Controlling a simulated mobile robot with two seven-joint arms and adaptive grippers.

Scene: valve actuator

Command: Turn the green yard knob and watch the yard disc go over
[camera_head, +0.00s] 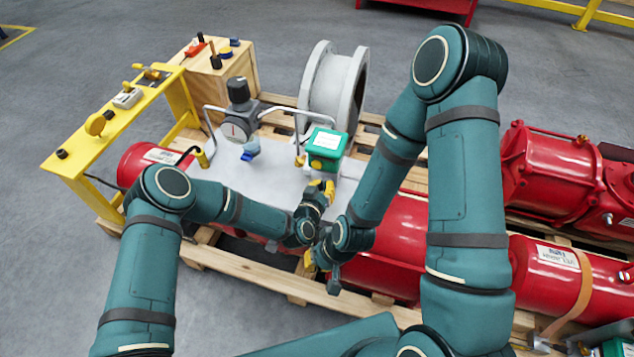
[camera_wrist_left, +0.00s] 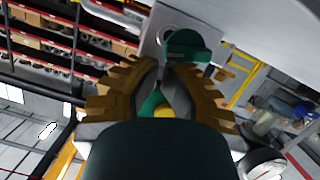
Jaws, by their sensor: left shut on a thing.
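My left gripper (camera_head: 321,187) is at the front edge of the grey plate, just below the green box with a white label (camera_head: 327,142). In the left wrist view, its ribbed fingers (camera_wrist_left: 163,85) close around a small green part (camera_wrist_left: 151,102), which looks like the green yard knob. A larger rounded green part (camera_wrist_left: 188,45) shows just beyond the fingertips. In the head view the knob is hidden by the gripper. I cannot pick out the yard disc for certain. My right gripper (camera_head: 312,262) hangs below the left one over the pallet edge; its jaws are too small and covered to read.
Bent metal rails and a grey gauge unit (camera_head: 239,119) rise from the plate (camera_head: 275,178). A large grey flanged ring (camera_head: 331,90) stands behind. A yellow stand (camera_head: 66,166) is at left. Red cylinders (camera_head: 545,165) lie at right. A wooden box (camera_head: 225,75) stands behind left.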

